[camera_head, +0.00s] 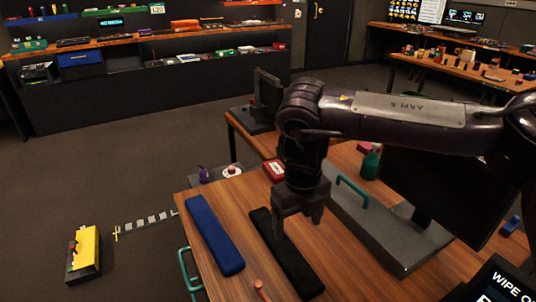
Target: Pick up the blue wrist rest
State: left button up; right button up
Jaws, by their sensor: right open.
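The blue wrist rest (214,235) is a long padded bar lying flat on the wooden table near its left edge. A similar black wrist rest (289,262) lies to its right, roughly parallel, with a strip of bare wood between them. My right gripper (290,229) points down over the black wrist rest, to the right of the blue one. It is open, and its fingers hide part of the black bar. Whether its tips touch the black bar I cannot tell. My left gripper is not in view.
A grey panel with a green handle (352,193) stands to the right on the table (250,203). A small orange-red item (262,290) lies at the front. A red-and-white box (274,171) and a green bottle (370,165) stand behind. A dark monitor fills the right.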

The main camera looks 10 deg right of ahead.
aim_at(230, 260)
jog(key=k+j, duration=0.5)
jog(key=k, duration=0.15)
jog(key=k+j, duration=0.5)
jog(key=k, duration=0.2)
